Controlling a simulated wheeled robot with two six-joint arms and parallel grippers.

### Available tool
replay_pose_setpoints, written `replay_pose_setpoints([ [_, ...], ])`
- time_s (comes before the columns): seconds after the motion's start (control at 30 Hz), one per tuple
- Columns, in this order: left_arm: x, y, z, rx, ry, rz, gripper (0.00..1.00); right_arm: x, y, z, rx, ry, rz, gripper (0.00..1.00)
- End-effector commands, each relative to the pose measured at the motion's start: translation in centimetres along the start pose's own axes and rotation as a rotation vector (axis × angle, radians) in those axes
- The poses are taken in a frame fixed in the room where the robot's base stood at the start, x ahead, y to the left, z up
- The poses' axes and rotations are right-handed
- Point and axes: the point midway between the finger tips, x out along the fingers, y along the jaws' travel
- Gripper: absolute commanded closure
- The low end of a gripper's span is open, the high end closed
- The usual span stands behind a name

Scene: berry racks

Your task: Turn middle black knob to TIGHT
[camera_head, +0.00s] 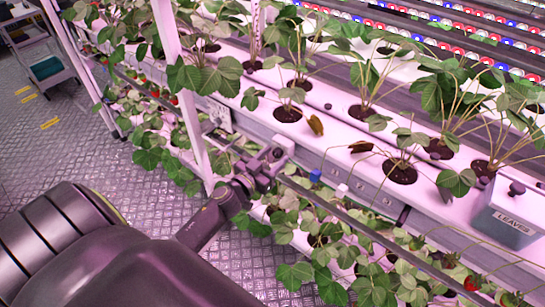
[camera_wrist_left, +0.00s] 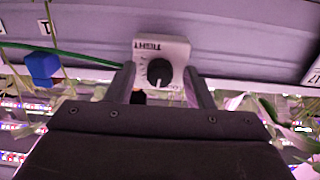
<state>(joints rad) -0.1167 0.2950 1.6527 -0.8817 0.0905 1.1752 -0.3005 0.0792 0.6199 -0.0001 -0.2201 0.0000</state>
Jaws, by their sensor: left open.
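In the left wrist view a round black knob (camera_wrist_left: 158,72) sits on a small white plate (camera_wrist_left: 177,48) on the rack's rail. The plate's lettering shows upside down and appears to read TIGHT. My left gripper (camera_wrist_left: 160,76) is open, with one finger on each side of the knob and visible space between. I cannot tell whether either finger touches the plate. In the head view my left gripper (camera_head: 276,153) is at the front of the rack, and the knob cannot be made out there. My right gripper is not in view.
A blue block (camera_wrist_left: 42,66) and a green line (camera_wrist_left: 85,57) are left of the knob in the wrist view. White planting gutters (camera_head: 330,135) hold strawberry plants, with leaves hanging around my arm. A grey LEAVES box (camera_head: 510,215) stands at the right.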

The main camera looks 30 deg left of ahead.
Motion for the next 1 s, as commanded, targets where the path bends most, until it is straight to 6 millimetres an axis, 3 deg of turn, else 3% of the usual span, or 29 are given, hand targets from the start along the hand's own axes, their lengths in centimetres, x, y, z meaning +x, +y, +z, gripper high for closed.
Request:
replay_pose_setpoints([
  [0.13,-0.02,0.01,0.01,0.000,0.000,0.000,0.54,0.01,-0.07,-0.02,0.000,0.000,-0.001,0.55],
  [0.47,-0.05,0.00,0.00,0.000,0.000,0.000,0.97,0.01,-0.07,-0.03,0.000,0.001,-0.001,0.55],
  [0.77,-0.06,-0.01,0.00,0.039,0.000,0.000,0.97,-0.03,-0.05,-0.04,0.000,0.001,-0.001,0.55],
  [1.0,-0.06,-0.04,0.00,0.176,0.000,0.000,0.97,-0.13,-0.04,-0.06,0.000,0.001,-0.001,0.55],
])
